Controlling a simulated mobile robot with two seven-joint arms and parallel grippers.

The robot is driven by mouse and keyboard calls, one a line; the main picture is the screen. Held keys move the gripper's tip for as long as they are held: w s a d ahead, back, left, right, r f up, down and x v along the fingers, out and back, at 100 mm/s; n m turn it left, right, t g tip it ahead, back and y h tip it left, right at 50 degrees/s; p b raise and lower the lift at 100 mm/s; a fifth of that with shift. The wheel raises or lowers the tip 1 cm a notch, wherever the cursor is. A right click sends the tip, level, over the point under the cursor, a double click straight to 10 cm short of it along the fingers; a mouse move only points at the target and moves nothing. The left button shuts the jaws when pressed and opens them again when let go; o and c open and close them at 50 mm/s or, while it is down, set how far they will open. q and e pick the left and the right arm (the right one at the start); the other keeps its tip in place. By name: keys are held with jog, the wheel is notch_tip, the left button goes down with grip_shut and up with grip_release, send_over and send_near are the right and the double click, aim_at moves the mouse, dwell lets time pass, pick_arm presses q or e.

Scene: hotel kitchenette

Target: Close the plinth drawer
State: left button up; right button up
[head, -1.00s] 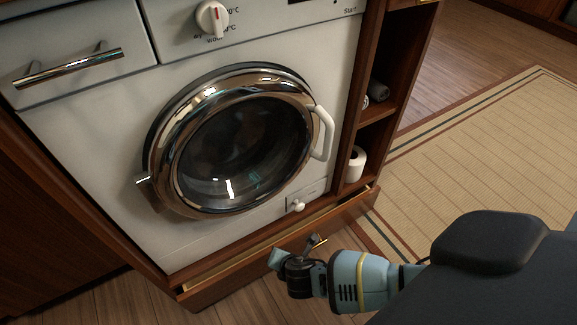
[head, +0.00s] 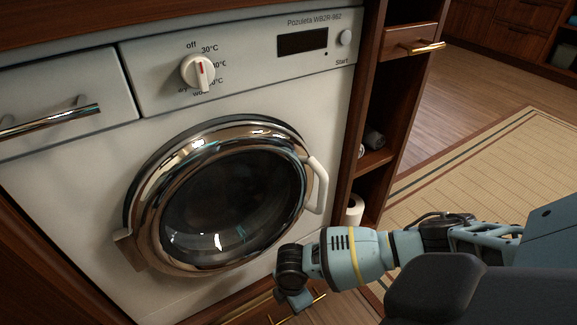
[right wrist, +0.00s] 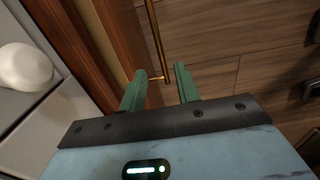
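The plinth drawer (head: 240,304) is a brown wooden front under the washing machine, cut off by the bottom edge of the head view. Its brass bar handle (right wrist: 156,40) shows in the right wrist view, standing off the wooden drawer front (right wrist: 122,38). My right gripper (right wrist: 161,72) is open, with its green fingers apart and the handle's end between the fingertips. Whether a finger touches the bar I cannot tell. In the head view my right gripper (head: 297,299) is low by the drawer, partly hidden behind my wrist. How far the drawer stands out is unclear. My left gripper is out of view.
The washing machine (head: 80,205) with its round door (head: 225,200) stands above the drawer. An open shelf unit (head: 372,160) with a toilet roll (head: 354,209) is to its right. A mat (head: 490,170) lies on the floor beyond. The floor beside the handle is bare.

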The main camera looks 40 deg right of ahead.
aim_at(292, 315)
jog(key=shift+f+b, duration=2.2)
jog(key=shift+f, duration=1.7)
grip_shut()
